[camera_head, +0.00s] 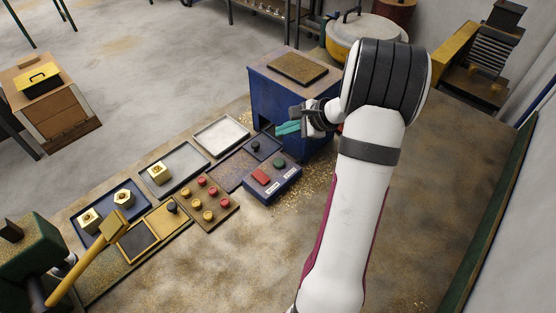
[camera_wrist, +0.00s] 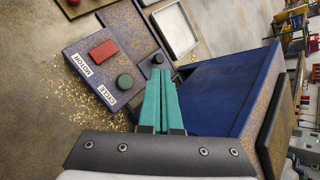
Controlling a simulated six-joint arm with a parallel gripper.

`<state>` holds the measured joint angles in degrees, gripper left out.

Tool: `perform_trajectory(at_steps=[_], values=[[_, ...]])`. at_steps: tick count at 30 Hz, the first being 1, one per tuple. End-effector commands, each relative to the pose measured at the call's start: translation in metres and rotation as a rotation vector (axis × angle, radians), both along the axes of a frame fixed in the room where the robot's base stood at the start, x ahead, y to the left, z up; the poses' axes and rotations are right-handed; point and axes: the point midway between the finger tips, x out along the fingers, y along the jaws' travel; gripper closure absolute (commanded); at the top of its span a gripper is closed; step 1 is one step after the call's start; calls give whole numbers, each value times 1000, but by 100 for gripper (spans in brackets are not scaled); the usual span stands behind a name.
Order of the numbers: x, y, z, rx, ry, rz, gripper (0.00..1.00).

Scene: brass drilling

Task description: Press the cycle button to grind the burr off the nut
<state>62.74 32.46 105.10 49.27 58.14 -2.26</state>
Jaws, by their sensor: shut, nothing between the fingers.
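A blue control box (camera_head: 285,183) sits on the table in front of the blue machine. It carries a red button (camera_wrist: 103,50) by the label MOTOR and a round dark green cycle button (camera_wrist: 125,82) by the label CYCLE. They also show in the head view, red (camera_head: 261,176) and green (camera_head: 280,163). My gripper (camera_head: 280,130), with teal fingers (camera_wrist: 161,72), is shut and empty. In the wrist view its tips appear to the right of the green button, apart from it. Brass nuts (camera_head: 159,173) sit in trays at left; I cannot tell which has a burr.
The blue machine (camera_head: 262,95) stands close by my gripper. A small dark tray (camera_wrist: 145,65) with a black knob (camera_wrist: 157,60) lies beside the control box. A board with several red and yellow pieces (camera_head: 208,203) lies left. Brass chips litter the table.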

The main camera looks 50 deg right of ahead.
Motion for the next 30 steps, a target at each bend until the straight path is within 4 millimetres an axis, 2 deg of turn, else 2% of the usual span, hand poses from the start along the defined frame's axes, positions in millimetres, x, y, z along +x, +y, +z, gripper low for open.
perform_trajectory(at_steps=[7, 21, 30], values=[[0, 1, -6, 1, 1, 2, 100], [0, 1, -72, 1, 2, 3, 100], [0, 1, -88, 0, 1, 3, 100]])
